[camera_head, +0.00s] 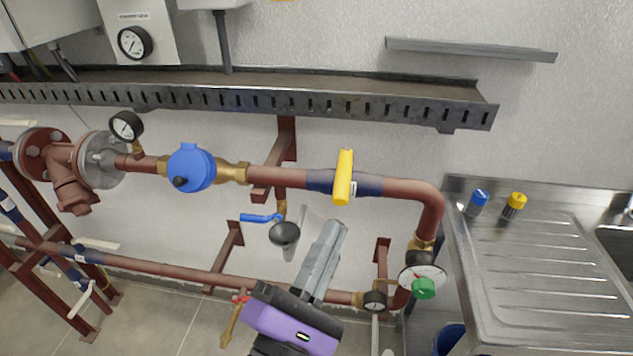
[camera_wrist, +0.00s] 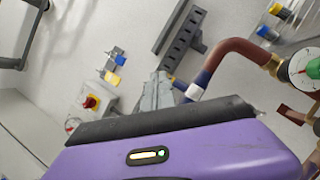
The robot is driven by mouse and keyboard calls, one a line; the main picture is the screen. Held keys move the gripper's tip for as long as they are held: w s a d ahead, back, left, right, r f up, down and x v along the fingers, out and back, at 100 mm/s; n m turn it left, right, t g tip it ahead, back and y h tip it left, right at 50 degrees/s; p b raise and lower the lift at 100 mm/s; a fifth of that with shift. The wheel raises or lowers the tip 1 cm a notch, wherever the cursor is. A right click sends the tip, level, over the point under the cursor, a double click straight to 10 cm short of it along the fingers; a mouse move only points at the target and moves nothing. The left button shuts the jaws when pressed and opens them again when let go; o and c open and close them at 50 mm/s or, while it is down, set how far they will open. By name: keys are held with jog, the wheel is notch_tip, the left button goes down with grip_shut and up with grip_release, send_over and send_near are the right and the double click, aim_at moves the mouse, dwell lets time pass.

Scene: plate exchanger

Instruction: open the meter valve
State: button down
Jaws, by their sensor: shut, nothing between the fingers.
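A blue round water meter (camera_head: 191,168) sits in the red-brown upper pipe in the head view. To its right, a valve with a yellow lever handle (camera_head: 343,178) sits on a blue part of that pipe; the handle lies across the pipe. Which valve is the meter valve is not labelled. My gripper (camera_head: 333,228), with a purple body and grey fingers, is shut and empty. Its fingertips point up and show just below the yellow handle, seemingly apart from it. In the wrist view, the gripper fingers (camera_wrist: 158,85) show close to the pipe, and the handle is mostly hidden.
A blue lever valve (camera_head: 262,217) hangs left of my gripper. A slotted metal tray (camera_head: 300,100) runs above the pipe. A lower pipe (camera_head: 170,275) runs along the wall. A gauge with a green knob (camera_head: 423,287) and a steel sink counter (camera_head: 540,270) are at right.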

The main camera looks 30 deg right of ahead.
aim_at(344, 171)
jog(key=w+a+r+m+g+y, duration=0.2)
jog(key=w+a+m+y, duration=0.25)
jog(key=a+m, duration=0.3)
jog(key=w+d+p, duration=0.4)
jog(key=d+p, duration=0.1)
jog(key=d, duration=0.5)
jog(key=shift+d+f+h+p, duration=0.25)
jog(key=shift+d+h+p, duration=0.1)
jog(key=shift+h, duration=0.1)
jog(key=shift+n+t, duration=0.25)
jog(key=shift+t, duration=0.05)
